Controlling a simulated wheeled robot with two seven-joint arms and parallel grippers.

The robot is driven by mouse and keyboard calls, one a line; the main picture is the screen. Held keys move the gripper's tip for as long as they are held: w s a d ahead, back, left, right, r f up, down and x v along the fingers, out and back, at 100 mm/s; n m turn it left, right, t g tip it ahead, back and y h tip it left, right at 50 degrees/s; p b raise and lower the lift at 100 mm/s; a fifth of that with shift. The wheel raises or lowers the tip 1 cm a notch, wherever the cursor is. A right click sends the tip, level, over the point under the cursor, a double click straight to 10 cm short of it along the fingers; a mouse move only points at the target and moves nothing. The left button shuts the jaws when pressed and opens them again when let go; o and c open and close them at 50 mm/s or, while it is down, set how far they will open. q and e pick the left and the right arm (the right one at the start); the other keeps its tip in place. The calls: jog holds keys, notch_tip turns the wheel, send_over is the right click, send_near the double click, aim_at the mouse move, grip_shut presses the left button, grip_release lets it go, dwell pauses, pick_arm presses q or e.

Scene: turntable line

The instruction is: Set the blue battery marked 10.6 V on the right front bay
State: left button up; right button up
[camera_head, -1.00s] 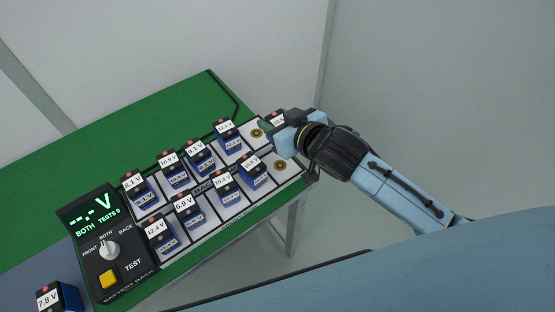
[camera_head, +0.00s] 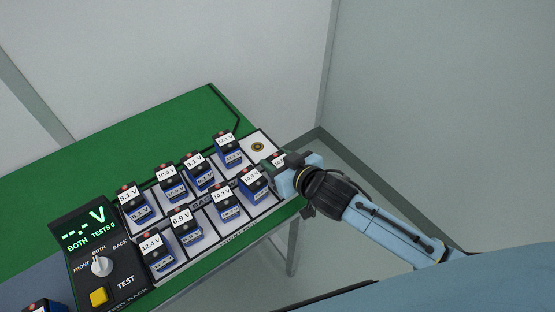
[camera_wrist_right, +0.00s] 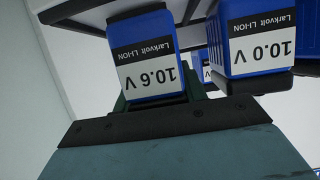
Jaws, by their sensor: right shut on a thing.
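The blue battery marked 10.6 V (camera_wrist_right: 148,55) is held in my right gripper (camera_wrist_right: 160,98), with its label readable upside down in the right wrist view. In the head view, my right gripper (camera_head: 284,175) is at the right end of the battery rack (camera_head: 215,238), over the right front bay. Only the top of the held battery (camera_head: 278,158) shows there, and the gripper hides most of that bay. I cannot tell whether the battery touches the bay floor. My left gripper is out of view.
A 10.0 V battery (camera_wrist_right: 255,40) stands beside the held one. Several labelled batteries fill the other bays in two rows. The right back bay (camera_head: 259,147) is empty, its gold contact bare. The tester panel (camera_head: 99,250) is at the left; green table (camera_head: 150,130) behind is clear.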

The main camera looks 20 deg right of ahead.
jog(key=o, duration=1.2)
jog(key=shift+f, duration=0.1)
jog(key=shift+r, duration=0.25)
jog(key=p+v, duration=0.1)
jog(key=v, duration=1.1)
jog(key=shift+p, duration=0.3)
